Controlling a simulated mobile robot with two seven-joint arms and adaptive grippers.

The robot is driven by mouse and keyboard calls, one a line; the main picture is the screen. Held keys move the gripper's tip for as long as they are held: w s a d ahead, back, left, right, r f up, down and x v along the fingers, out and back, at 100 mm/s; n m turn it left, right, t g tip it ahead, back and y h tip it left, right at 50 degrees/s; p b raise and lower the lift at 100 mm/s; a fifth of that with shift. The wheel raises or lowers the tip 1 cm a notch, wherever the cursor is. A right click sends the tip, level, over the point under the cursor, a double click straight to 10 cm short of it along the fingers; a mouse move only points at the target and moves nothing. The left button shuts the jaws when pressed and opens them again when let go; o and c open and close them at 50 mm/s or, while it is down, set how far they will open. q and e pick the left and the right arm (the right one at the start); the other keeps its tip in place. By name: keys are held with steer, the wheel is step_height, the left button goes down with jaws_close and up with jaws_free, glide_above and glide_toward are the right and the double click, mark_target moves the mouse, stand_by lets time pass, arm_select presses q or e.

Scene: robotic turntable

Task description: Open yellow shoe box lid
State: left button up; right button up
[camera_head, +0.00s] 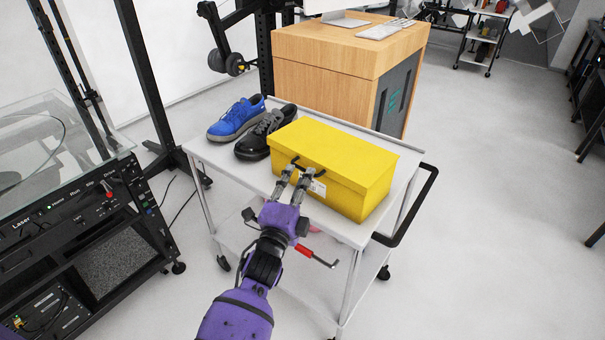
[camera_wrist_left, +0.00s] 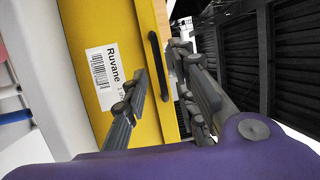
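The yellow shoe box (camera_head: 355,200) stands on the white cart top with its yellow lid (camera_head: 335,148) on and closed. A black handle (camera_head: 308,171) is on its front face, and it also shows in the left wrist view (camera_wrist_left: 159,66). A white label reading "Ruvane" (camera_wrist_left: 103,75) is beside the handle. My left gripper (camera_head: 295,177) is at the front of the box, its fingers open around the handle area. In the wrist view the left gripper (camera_wrist_left: 160,75) has one finger on each side of the handle's lower end; I cannot tell contact. My right gripper is not in view.
A blue shoe (camera_head: 236,119) and a black shoe (camera_head: 262,135) stand on the cart (camera_head: 222,172) left of the box. A black push handle (camera_head: 415,212) is at the cart's right. A wooden cabinet (camera_head: 335,55) stands behind. Floor at right is clear.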

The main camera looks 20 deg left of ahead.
arm_select(q)
steer(key=shift+w+r, duration=0.2)
steer(key=shift+w, duration=1.05)
jaws_close()
